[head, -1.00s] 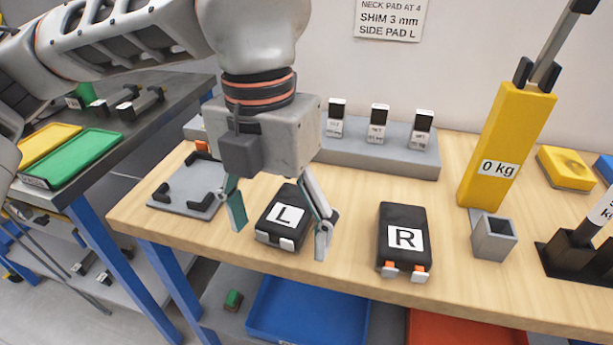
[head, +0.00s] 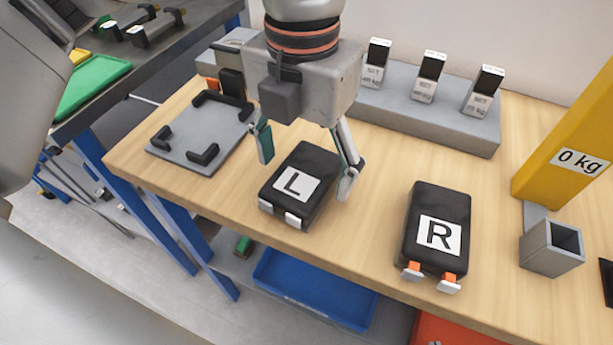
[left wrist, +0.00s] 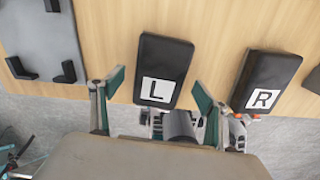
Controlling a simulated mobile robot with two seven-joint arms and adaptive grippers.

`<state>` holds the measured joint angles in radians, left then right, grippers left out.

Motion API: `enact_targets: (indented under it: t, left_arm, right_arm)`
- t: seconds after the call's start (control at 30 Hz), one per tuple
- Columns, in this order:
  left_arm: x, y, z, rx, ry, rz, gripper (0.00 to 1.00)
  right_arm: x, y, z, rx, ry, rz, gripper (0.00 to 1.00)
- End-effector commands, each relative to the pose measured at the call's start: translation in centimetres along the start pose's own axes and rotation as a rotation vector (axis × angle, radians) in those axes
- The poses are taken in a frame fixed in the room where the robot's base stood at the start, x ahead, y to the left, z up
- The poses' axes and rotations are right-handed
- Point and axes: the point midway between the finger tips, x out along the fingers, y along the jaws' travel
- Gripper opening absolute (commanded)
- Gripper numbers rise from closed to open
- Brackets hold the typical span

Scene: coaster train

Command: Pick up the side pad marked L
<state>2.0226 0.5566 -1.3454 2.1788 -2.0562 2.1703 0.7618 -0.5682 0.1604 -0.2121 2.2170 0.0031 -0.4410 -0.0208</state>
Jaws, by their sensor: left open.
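The side pad marked L (head: 301,184) is a black block with a white label and two pale tabs on its front end. It lies flat on the wooden table near the front edge. My left gripper (head: 306,170) is open and empty above it. One finger shows on each side of the pad in the head view. In the left wrist view the pad (left wrist: 163,70) lies ahead of and between the two spread fingers (left wrist: 155,100). I cannot tell the exact height of the fingers above the table. My right gripper is not in view.
The pad marked R (head: 436,232) lies to the right, with a gap between. A grey plate with black corner brackets (head: 199,140) lies to the left. A grey block with several labelled pieces (head: 430,116) stands behind. A yellow post (head: 568,150) and grey square cup (head: 551,247) stand right.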

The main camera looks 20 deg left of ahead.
Motion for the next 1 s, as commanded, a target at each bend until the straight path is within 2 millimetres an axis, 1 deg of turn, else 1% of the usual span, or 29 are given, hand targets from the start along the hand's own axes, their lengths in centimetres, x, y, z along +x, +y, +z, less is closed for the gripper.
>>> enact_targets:
  t: [0.03, 0.13, 0.27, 0.37, 0.4, 0.47, 0.5, 0.57, 0.6, 0.87, 1.0]
  left_arm:
    - [1.4, 0.0, 0.0, 0.001, 0.010, -0.001, 0.75]
    - [2.4, 0.0, 0.0, 0.001, 0.009, -0.001, 0.75]
    - [2.5, 0.0, 0.0, -0.001, 0.002, -0.001, 0.75]
    - [2.4, 0.0, 0.0, -0.001, 0.001, -0.001, 0.75]
    - [2.3, 0.0, 0.0, -0.001, 0.001, -0.001, 0.70]
    - [2.3, 0.0, 0.0, -0.001, 0.001, -0.001, 0.54]
    - [2.4, 0.0, 0.0, -0.001, 0.001, -0.001, 0.44]
    - [2.4, 0.0, 0.0, -0.001, 0.002, -0.001, 0.28]
    - [2.4, 0.0, 0.0, 0.000, 0.002, -0.001, 0.24]
    - [2.3, 0.0, 0.0, 0.000, 0.002, -0.001, 0.24]
    - [1.8, 0.0, 0.0, -0.001, 0.000, -0.001, 0.24]
  right_arm:
    - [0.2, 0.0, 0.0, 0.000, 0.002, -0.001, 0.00]
    - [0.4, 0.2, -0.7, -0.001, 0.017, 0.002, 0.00]
    - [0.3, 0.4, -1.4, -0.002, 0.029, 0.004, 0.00]
    - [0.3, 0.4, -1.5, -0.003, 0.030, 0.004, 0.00]
    - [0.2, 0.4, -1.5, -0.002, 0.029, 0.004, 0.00]
    - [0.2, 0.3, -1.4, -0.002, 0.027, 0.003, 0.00]
    - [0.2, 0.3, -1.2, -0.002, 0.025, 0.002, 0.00]
    - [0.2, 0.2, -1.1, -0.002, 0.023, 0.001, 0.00]
    - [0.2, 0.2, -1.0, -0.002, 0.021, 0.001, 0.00]
    - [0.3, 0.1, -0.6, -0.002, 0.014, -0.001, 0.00]
    - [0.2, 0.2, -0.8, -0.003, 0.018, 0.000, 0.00]
